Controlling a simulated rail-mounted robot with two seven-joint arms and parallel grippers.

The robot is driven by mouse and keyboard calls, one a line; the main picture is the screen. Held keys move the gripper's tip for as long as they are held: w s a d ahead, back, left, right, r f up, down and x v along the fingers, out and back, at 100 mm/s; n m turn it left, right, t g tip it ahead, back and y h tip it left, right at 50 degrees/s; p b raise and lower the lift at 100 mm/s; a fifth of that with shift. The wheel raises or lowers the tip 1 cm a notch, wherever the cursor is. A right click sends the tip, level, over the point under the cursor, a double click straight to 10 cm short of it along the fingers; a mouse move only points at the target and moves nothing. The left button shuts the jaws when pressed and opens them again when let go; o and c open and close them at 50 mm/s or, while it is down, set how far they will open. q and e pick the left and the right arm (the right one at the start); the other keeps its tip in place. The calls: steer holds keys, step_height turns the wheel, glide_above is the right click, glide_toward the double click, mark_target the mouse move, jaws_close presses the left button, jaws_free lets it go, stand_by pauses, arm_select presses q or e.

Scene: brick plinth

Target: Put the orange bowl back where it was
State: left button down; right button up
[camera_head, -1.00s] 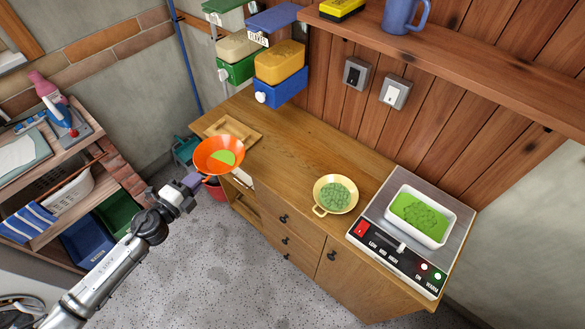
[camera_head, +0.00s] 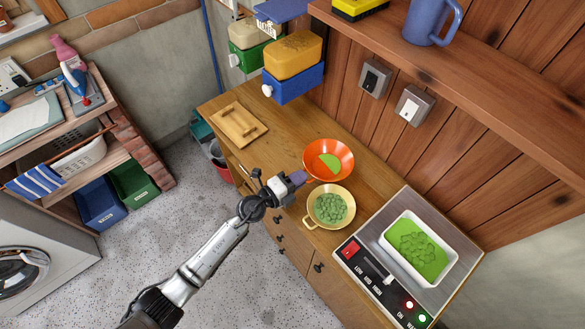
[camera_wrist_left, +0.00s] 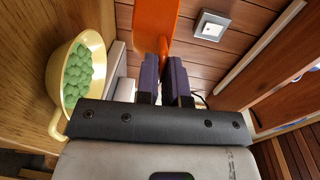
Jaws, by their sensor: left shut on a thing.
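The orange bowl (camera_head: 343,149) is in the head view, over the wooden counter just behind the yellow bowl. A flat green patch shows inside it. My left gripper (camera_head: 298,178) is at its left side, shut on it. In the left wrist view the orange bowl (camera_wrist_left: 156,22) shows edge-on at the purple fingers (camera_wrist_left: 164,75), and most of it is out of frame. I cannot tell whether the bowl touches the counter. My right gripper is in neither view.
The yellow bowl (camera_head: 330,208) with green lumps stands close in front. A hotplate (camera_head: 440,287) with a white dish of green food is to the right. A wooden tray (camera_head: 238,125) lies at the left end of the counter (camera_head: 283,137), with bare wood between.

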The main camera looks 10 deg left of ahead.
arm_select(q)
steer(key=a+f+b, duration=0.2)
steer(key=a, duration=0.1)
steer(key=w+a+f+b, duration=0.1)
steer(key=a+f+b, duration=0.1)
steer(key=a, duration=0.1)
steer(key=w+a+f+b, duration=0.1)
steer(key=a+f, duration=0.1)
steer(key=a, duration=0.2)
steer(key=shift+w+f+b, duration=0.15)
steer(key=shift+w+b, duration=0.05)
steer(key=shift+b, duration=0.2)
steer(key=shift+w+a+f, duration=0.1)
steer(key=shift+a+f, duration=0.1)
steer(key=shift+a, duration=0.3)
steer(key=shift+f+b, duration=0.8)
steer(key=shift+f, duration=1.25)
steer(key=c, duration=1.2)
jaws_free()
steer(key=shift+a, duration=0.1)
